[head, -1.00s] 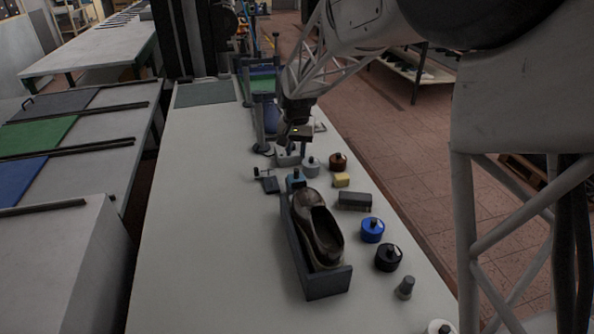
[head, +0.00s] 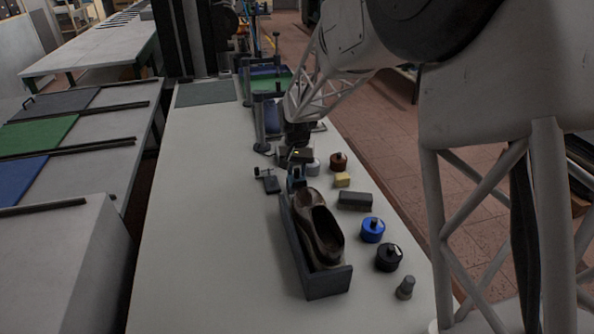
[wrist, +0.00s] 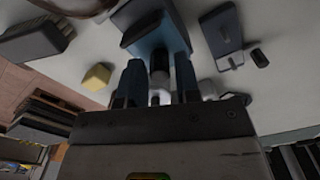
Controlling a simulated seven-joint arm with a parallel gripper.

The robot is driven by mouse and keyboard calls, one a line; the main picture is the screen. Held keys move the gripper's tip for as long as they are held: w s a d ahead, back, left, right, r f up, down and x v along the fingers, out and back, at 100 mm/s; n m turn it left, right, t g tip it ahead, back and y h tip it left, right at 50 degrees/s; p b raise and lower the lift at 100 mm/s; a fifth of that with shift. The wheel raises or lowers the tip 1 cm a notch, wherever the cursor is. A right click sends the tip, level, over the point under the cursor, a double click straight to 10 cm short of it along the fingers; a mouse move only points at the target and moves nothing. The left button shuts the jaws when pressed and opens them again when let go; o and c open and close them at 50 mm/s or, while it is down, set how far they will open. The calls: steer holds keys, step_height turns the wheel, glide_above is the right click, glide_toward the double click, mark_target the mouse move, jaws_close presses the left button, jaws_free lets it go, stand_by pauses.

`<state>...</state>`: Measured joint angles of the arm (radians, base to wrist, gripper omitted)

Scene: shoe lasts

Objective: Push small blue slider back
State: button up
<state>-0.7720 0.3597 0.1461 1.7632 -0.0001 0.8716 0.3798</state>
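The small blue slider (head: 297,183) stands at the far end of the dark grey holder (head: 330,285), which carries a dark brown shoe (head: 318,230). In the wrist view the slider (wrist: 155,32) shows as a blue block straight ahead, with a short dark cylinder (wrist: 160,68) on its near side. My gripper (head: 297,168) is low over the slider's far side. In the wrist view its two fingers (wrist: 159,82) stand apart, one on each side of the cylinder, with slim gaps. Contact with the slider cannot be told.
A dark clamp-like piece (head: 268,181) lies close on the left. On the right are a brown round tin (head: 338,162), a yellow block (head: 342,180), a grey block (head: 355,200), a blue tin (head: 372,230) and a black tin (head: 388,257). The bench's left side is clear.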

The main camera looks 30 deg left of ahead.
steer(key=shift+f, duration=0.4)
jaws_close()
steer(key=shift+w+a, duration=0.45)
steer(key=shift+w, duration=0.05)
steer(key=shift+r, duration=0.1)
jaws_free()
step_height(320, 180, up, 8)
stand_by(0.6)
